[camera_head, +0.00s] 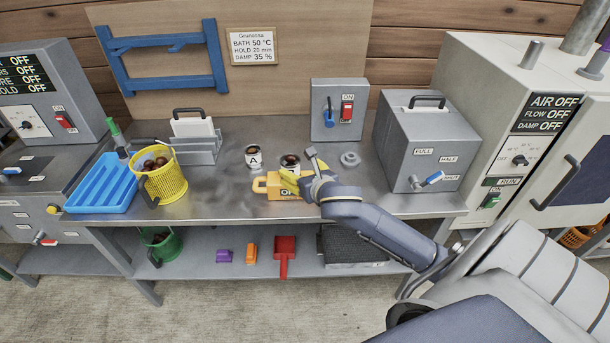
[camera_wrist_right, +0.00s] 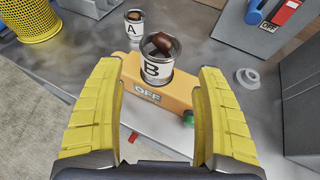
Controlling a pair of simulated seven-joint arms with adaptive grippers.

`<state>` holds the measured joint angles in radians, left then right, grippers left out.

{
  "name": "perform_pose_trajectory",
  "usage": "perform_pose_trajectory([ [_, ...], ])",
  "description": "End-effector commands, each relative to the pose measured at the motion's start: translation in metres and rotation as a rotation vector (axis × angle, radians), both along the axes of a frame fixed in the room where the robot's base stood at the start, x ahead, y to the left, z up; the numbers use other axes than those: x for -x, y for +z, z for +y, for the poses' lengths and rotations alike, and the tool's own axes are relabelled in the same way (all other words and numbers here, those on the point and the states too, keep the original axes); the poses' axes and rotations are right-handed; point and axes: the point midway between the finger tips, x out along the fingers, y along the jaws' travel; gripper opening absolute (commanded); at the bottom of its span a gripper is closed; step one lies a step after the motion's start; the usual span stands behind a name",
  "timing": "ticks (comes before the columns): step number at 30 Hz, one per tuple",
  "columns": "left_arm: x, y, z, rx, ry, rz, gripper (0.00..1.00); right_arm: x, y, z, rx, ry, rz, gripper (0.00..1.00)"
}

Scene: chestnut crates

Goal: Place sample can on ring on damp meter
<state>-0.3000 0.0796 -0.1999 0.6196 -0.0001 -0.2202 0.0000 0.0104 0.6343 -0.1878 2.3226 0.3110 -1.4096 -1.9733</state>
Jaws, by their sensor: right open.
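The orange damp meter (camera_wrist_right: 147,92) lies on the steel bench, its display reading OFF. A white sample can marked B (camera_wrist_right: 157,68), with a brown chestnut in it, appears to stand upright on the meter's top. The ring under it is mostly hidden. Can A (camera_head: 254,160) stands on the bench to the left. My left gripper is out of view.
A yellow basket of chestnuts (camera_head: 162,178) and a blue tray (camera_head: 100,184) stand at left. A grey round part (camera_head: 350,159) lies right of the cans. A grey box (camera_head: 425,145) stands at right, a switch panel (camera_head: 339,110) behind.

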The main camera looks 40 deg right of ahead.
Motion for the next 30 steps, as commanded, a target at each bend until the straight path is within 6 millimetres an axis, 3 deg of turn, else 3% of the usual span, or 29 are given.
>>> perform_pose_trajectory([
  [9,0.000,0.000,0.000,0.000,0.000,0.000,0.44,0.025,0.011,0.005,0.001,0.001,0.000,0.72],
  [22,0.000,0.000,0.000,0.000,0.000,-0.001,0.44,0.029,0.011,0.006,-0.003,-0.001,0.000,0.72],
  [26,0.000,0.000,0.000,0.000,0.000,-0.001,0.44,0.034,0.003,0.009,-0.059,-0.028,0.002,0.72],
  [30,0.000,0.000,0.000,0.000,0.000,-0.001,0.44,0.051,-0.021,0.016,-0.244,-0.126,0.002,0.72],
])
